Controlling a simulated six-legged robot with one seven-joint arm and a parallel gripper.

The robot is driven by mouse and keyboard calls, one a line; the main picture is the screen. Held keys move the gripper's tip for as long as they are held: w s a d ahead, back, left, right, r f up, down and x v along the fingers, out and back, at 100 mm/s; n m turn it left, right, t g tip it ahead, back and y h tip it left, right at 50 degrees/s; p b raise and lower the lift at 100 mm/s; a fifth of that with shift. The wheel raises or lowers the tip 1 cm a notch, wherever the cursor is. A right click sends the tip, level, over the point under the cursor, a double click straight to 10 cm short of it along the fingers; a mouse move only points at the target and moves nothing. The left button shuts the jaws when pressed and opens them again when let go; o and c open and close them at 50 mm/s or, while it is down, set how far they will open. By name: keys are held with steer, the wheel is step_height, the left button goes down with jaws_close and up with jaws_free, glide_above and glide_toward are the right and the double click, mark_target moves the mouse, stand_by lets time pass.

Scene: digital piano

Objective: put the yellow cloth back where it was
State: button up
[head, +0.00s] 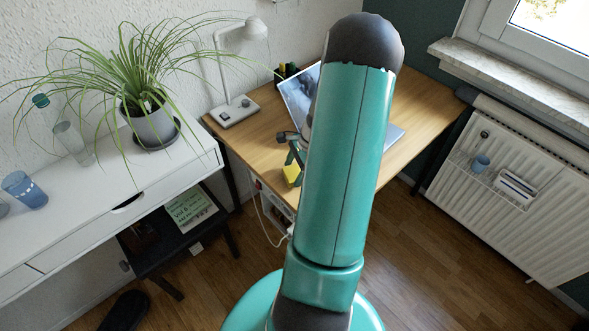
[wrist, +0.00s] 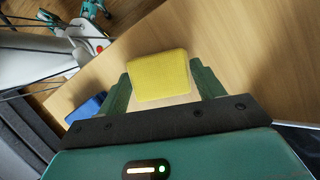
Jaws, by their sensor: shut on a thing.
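The yellow cloth (wrist: 160,76) looks like a thick folded block in the wrist view. It sits between the two dark green fingers of my gripper (wrist: 161,84), which is shut on it. In the head view a small part of the yellow cloth (head: 292,174) shows beside my arm, near the front left edge of the wooden desk (head: 250,148). My gripper (head: 293,160) is partly hidden there by my teal arm. I cannot tell whether the cloth touches the desk.
An open laptop (head: 299,92) stands on the desk, partly behind my arm. A white lamp (head: 235,108) is at the back left. A blue object (wrist: 85,108) lies left of my gripper. A white cabinet (head: 90,200) with a potted plant (head: 150,122) is to the left.

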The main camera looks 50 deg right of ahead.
steer(key=o, duration=0.9)
steer(key=shift+f, duration=0.1)
steer(key=v, duration=1.2)
steer(key=shift+w, duration=0.1)
steer(key=shift+a, duration=0.1)
